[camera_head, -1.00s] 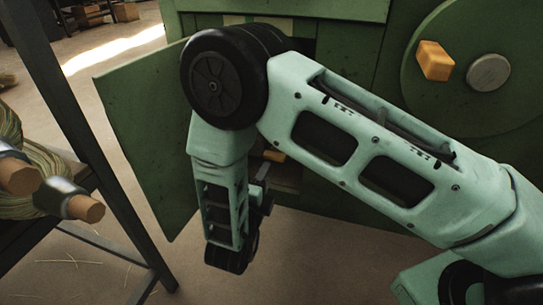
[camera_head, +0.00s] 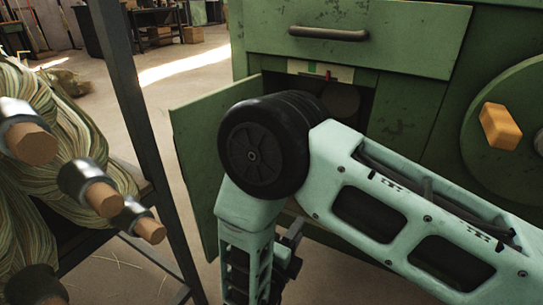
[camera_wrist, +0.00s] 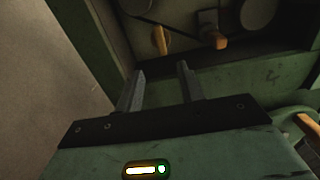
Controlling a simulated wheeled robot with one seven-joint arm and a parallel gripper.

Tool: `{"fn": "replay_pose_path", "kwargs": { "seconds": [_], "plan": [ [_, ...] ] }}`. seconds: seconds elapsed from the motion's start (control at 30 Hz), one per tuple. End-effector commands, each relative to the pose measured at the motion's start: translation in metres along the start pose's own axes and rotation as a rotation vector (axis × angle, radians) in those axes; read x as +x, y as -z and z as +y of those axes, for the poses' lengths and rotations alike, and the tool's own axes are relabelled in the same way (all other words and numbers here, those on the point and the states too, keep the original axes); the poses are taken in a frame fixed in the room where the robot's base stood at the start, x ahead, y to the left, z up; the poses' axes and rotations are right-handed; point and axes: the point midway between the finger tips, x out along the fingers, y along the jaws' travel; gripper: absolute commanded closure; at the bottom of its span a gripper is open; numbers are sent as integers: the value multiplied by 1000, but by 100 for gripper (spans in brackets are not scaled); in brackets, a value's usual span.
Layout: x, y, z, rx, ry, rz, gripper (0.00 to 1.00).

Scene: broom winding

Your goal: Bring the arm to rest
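My arm (camera_head: 400,215) reaches in from the lower right of the head view, bends at a black joint, and its forearm (camera_head: 248,262) hangs down in front of the green cabinet (camera_head: 413,115). The forearm's lower end and my gripper are outside the head view. In the wrist view my gripper (camera_wrist: 160,82) has its two grey fingers apart, with nothing between them. Beyond the fingers is a dark recess with a wooden handle (camera_wrist: 160,40) and another wooden-tipped part (camera_wrist: 220,40).
The cabinet door (camera_head: 198,150) stands open left of my forearm. A drawer handle (camera_head: 328,34) is above the opening. A green wheel with a wooden knob (camera_head: 500,127) is at right. A dark rack post (camera_head: 130,100) and bundles of fibre (camera_head: 45,150) on wooden handles stand at left.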

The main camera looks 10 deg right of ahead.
Motion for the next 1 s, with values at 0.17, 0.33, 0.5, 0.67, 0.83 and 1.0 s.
{"fn": "replay_pose_path", "kwargs": {
  "seconds": [0.17,0.33,0.5,0.67,0.83,1.0],
  "plan": [
    [6,-17,-11,-23,-113,-53,62],
    [4,-64,-41,-139,-390,-286,62],
    [-27,-101,-88,-356,-588,-668,62],
    [-71,-102,-142,-630,-633,-1070,62],
    [-117,-59,-196,-1002,-554,-1480,62],
    [-142,13,-232,-1400,-422,-1787,62]
  ]
}}
